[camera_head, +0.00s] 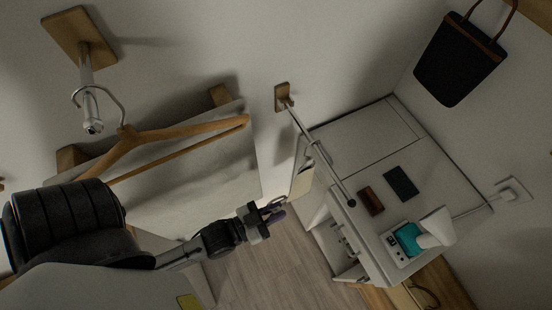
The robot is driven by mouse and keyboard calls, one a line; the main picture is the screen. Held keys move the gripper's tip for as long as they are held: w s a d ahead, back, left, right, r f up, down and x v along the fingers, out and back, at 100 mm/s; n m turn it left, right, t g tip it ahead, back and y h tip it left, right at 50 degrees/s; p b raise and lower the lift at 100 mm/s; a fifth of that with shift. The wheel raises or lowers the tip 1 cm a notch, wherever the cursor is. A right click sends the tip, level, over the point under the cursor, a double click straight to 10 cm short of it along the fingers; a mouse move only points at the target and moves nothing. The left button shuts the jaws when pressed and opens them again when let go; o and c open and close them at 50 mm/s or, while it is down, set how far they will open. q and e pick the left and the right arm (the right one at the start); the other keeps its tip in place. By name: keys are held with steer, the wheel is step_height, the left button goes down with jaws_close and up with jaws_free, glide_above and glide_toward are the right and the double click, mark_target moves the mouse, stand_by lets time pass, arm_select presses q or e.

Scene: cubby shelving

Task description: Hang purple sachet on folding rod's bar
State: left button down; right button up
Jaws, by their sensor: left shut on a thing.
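The folding rod's bar (322,157) sticks out from a wooden wall mount (283,97) and ends in a dark round tip. A pale beige item (302,181) appears to hang from the bar by a thin loop. My left gripper (268,218) is shut on the purple sachet (276,215), just below and left of the beige item. Only a small dark purple part of the sachet shows; the fingers hide much of it, and its loop is hard to make out. The sachet is apart from the bar. My right gripper is not in view.
A wooden hanger (180,134) hangs from a metal hook (90,110) at the left. A white cabinet (365,140) stands right of the bar with a dark wallet, a brown block and a white lamp (436,229) on top. A black bag (459,60) hangs upper right.

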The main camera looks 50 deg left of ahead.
arm_select(q)
steer(key=shift+p+x, duration=0.4)
steer(key=shift+x, duration=1.3)
steer(key=f+x, duration=0.2)
steer(key=x, duration=1)
steer(key=shift+w+f+b, duration=0.3)
steer(key=shift+f+b, duration=0.05)
steer(key=c, duration=1)
jaws_free()
steer(key=shift+c, duration=0.2)
